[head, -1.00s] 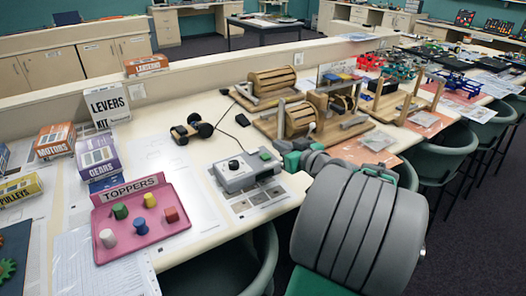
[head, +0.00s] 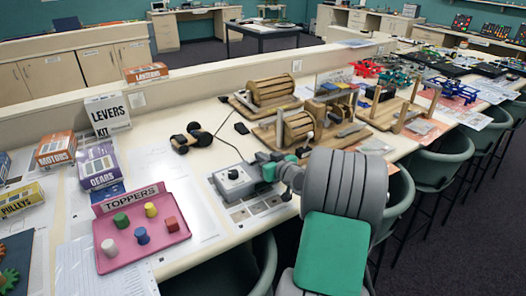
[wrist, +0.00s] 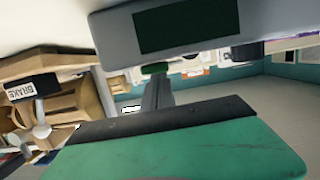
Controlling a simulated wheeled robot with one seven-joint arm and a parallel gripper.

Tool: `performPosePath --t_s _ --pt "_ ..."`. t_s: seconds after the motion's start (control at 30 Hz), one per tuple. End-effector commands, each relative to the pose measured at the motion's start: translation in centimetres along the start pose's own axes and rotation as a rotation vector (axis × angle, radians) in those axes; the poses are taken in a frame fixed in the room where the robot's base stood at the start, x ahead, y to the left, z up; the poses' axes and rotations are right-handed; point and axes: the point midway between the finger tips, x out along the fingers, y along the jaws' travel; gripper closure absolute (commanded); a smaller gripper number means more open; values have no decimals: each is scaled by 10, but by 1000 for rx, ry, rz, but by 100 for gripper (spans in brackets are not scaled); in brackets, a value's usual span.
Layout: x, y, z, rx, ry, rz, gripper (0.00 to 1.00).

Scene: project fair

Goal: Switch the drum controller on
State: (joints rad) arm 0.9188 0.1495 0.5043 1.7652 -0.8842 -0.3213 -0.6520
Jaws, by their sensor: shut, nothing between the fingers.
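The drum controller (head: 236,186) is a grey box with a dark knob (head: 233,174) on a pale panel, lying on the table in the head view. A cable runs from its back. My gripper (head: 266,165), with grey and green parts, is shut and empty at the box's right end. It hides the green button there; I cannot tell whether they touch. The wooden drum rig (head: 298,128) stands behind. In the wrist view, green and grey surfaces fill much of the picture. A BRAKE label (wrist: 34,88) on wood and a pale-knobbed lever (wrist: 41,131) show at left.
A pink TOPPERS tray (head: 172,236) with several coloured pieces lies left of the controller. A small wheeled cart (head: 191,138) and a dark mouse-like object (head: 241,128) lie behind it. Printed sheets lie around the box. Chairs (head: 441,160) line the table's front edge.

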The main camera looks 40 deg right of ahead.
Motion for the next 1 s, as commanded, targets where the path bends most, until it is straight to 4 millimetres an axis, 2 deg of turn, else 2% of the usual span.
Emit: performPosePath --t_s 0.27,0.4,0.47,0.63,0.73,0.93,1.0 --pt "0 0 1 1 0 0 100" --pt "4 2 15 84 0 -21 100" --pt "2 2 8 87 0 -23 100" --pt "2 1 8 86 -2 -23 100" --pt "0 2 0 85 0 -23 100" --pt "-8 6 -40 78 5 -29 100" --pt "-28 9 -30 83 3 -23 100"
